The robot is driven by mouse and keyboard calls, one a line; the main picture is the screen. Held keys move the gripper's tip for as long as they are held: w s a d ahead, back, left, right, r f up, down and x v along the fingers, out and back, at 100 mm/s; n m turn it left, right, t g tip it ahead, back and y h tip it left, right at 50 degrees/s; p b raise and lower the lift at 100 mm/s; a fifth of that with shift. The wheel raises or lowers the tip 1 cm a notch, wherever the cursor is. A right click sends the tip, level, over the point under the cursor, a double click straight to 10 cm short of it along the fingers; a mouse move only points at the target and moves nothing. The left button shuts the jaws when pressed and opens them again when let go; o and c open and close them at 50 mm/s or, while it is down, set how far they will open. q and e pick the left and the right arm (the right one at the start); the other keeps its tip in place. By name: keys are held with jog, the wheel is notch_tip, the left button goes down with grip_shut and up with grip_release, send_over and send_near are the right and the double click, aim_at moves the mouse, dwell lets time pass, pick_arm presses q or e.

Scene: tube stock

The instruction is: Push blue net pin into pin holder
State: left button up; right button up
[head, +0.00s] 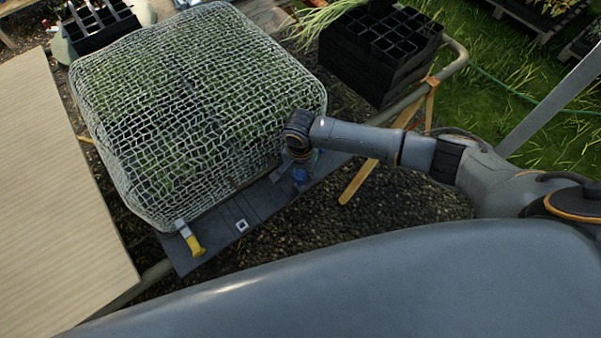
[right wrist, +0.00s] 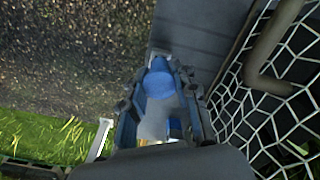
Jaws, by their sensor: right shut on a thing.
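The blue net pin (head: 301,176) shows small below my right gripper (head: 300,168) in the head view, at the right front corner of the netted bed. In the right wrist view the blue pin (right wrist: 159,84) is between the fingers of my right gripper (right wrist: 160,72), which is shut on it. A small pale metal piece, perhaps the pin holder (right wrist: 158,53), shows at the pin's far end, by the dark grey board. I cannot tell how deep the pin sits in it. My left gripper is not in view.
White netting (head: 195,105) covers the bed beside my gripper. A yellow-handled pin (head: 191,241) and a white square mark (head: 242,225) are on the dark grey board (head: 215,240). Black cell trays (head: 375,55) stand behind my right arm. A pale tabletop (head: 55,190) lies left.

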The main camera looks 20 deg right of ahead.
jog(key=shift+f, duration=0.25)
jog(key=o, duration=2)
jog(key=shift+r, duration=0.2)
jog(key=shift+r+p, duration=1.1)
jog(key=shift+p, duration=0.35)
notch_tip(320, 180, up, 6)
jog(key=p, duration=0.6)
jog(key=shift+f, duration=0.2)
